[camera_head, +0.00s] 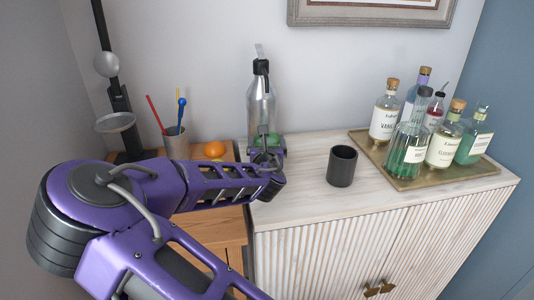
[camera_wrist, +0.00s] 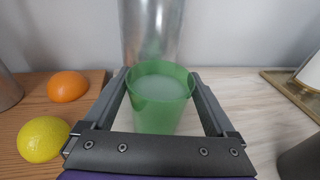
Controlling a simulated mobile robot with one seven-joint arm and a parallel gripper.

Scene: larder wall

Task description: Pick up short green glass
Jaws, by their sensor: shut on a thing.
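The short green glass (camera_wrist: 158,105) is upright between the two fingers of my gripper (camera_wrist: 160,92) in the wrist view. My gripper is shut on it, one finger against each side. In the head view only a bit of the green glass (camera_head: 270,140) shows, and my purple gripper (camera_head: 266,160) and arm hide most of it. The glass is by the left edge of the white cabinet top. I cannot tell whether it touches the surface.
A clear bottle (camera_head: 261,105) stands right behind the glass. An orange (camera_head: 215,148) and a lemon (camera_wrist: 43,139) lie to the left on wood. A dark cup (camera_head: 342,166) stands to the right. Several bottles crowd a brass tray (camera_head: 405,184) farther right.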

